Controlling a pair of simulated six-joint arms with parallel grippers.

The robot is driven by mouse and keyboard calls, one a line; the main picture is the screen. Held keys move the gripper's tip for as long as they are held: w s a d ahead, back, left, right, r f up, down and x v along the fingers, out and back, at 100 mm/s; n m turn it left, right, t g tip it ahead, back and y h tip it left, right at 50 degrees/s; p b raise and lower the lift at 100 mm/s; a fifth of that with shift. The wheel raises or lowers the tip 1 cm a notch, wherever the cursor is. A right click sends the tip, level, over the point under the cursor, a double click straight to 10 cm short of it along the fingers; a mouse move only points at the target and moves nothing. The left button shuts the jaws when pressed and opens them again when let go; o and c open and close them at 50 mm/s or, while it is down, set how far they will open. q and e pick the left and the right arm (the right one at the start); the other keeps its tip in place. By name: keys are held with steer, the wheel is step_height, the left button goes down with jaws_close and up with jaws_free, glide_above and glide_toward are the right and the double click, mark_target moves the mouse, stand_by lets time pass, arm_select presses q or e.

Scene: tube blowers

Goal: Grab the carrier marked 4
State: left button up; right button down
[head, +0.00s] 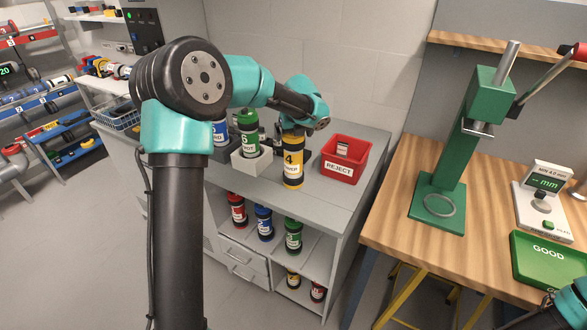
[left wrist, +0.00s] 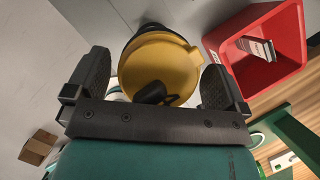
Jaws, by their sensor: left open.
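The carrier marked 4 (head: 292,160) is a yellow cylinder with black bands, standing upright on the grey cabinet top in the head view. In the left wrist view the yellow carrier (left wrist: 158,68) shows its round end between my fingers. My left gripper (head: 296,124) is at the top of this carrier, and its fingers (left wrist: 157,85) are open on either side of it with gaps showing. My right arm (head: 568,305) shows only as a piece at the lower right corner; its fingers are not visible.
A green carrier (head: 249,133) stands in a white holder (head: 252,162) just left of the yellow one. A red REJECT bin (head: 345,158) is close on the right. More carriers are on shelves below. A green press (head: 455,150) and green GOOD tray (head: 548,262) are on the wooden table (head: 400,215).

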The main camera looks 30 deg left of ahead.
arm_select(q)
steer(key=shift+a+f, duration=0.1)
steer(key=shift+f, duration=0.1)
steer(key=shift+c, duration=0.5)
steer(key=c, duration=1.1)
steer(key=shift+r, duration=0.1)
steer(key=shift+w+r, duration=0.1)
steer(key=shift+r, duration=1.7)
steer(key=s+d, duration=0.2)
steer(key=s, duration=0.2)
steer(key=s+d+r, duration=0.1)
steer(key=s+d, duration=0.2)
steer(key=s, duration=0.2)
steer(key=s+d, duration=0.3)
steer(key=s, duration=0.1)
steer(key=shift+s+d+r, duration=0.15)
steer(key=shift+s+d, duration=0.05)
steer(key=shift+s, duration=0.2)
